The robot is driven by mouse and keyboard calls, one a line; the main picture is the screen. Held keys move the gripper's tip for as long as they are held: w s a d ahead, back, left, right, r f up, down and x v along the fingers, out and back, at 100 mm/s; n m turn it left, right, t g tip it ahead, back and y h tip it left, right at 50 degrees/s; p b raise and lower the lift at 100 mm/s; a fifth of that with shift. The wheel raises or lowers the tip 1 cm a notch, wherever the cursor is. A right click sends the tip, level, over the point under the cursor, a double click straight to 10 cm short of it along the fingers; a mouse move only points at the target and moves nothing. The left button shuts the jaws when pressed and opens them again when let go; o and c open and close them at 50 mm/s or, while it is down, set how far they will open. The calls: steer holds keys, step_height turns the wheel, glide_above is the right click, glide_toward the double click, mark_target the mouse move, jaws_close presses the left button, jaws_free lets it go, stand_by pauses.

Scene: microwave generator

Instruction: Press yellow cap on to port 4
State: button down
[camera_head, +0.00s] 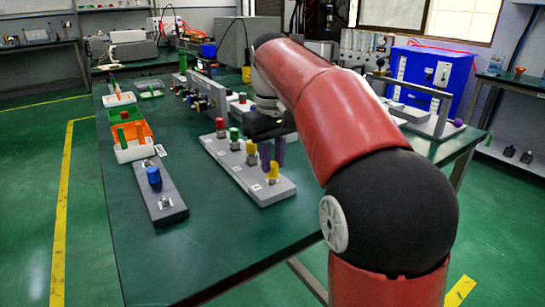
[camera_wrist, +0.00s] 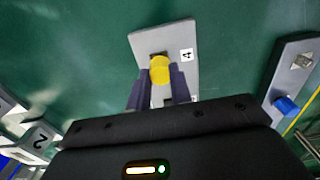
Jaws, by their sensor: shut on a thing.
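The yellow cap (camera_wrist: 160,68) is between the purple fingertips of my gripper (camera_wrist: 160,72), which is shut on it. In the wrist view it stands at the end of the grey port board (camera_wrist: 143,42), beside the label 4 (camera_wrist: 187,55). In the head view, the yellow cap (camera_head: 273,172) is over the near end of the board (camera_head: 284,187), with my gripper (camera_head: 272,165) reaching down to it. I cannot tell whether the cap is fully seated on port 4; the fingers and the cap itself hide the contact.
Red (camera_head: 220,125), green (camera_head: 234,137) and another yellow cap (camera_head: 251,152) stand along the same board. A separate grey block with a blue knob (camera_head: 154,176) lies left, near coloured bins (camera_head: 130,133). A blue box (camera_head: 430,75) stands back right. The table front is clear.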

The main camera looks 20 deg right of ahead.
mark_target(272, 164)
steer(key=shift+f+b, duration=0.35)
steer(key=shift+f, duration=0.15)
stand_by(0.3)
steer(key=c, duration=1.2)
jaws_free()
steer(key=shift+r+p, duration=0.35)
steer(key=shift+r, duration=3.55)
